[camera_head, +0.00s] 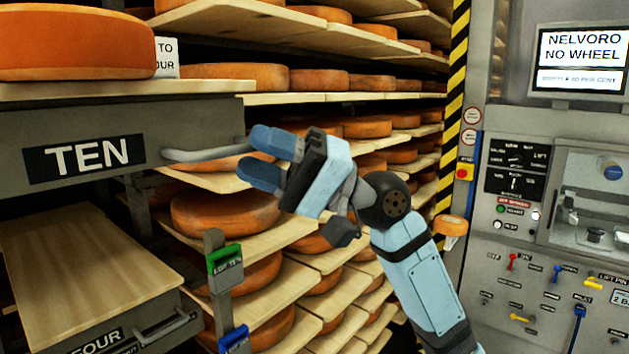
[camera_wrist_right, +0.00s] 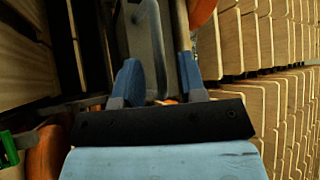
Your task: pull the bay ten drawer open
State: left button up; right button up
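The bay ten drawer (camera_head: 215,119) has a grey front with a black "TEN" label at the left of the head view. A wooden board with a large orange cheese wheel (camera_head: 75,42) sits on top of it. Its grey bar handle (camera_head: 195,154) sticks out at the right end of the front. My right gripper (camera_head: 249,152) is open at the handle's right end. In the right wrist view the handle (camera_wrist_right: 154,45) runs between the two blue fingers (camera_wrist_right: 158,64), with gaps showing on both sides. My left gripper is not in view.
Below is a drawer labelled "FOUR" (camera_head: 60,338) with a bare wooden board. A post with green (camera_head: 224,262) and blue tags stands under my gripper. Shelves of cheese wheels (camera_head: 225,212) fill the middle. A control panel (camera_head: 545,290) with a screen stands at the right.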

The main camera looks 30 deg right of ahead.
jog(key=b+v, duration=0.4)
jog(key=v, duration=0.7)
jog(key=shift+d, duration=0.15)
jog(key=shift+s+f, duration=0.1)
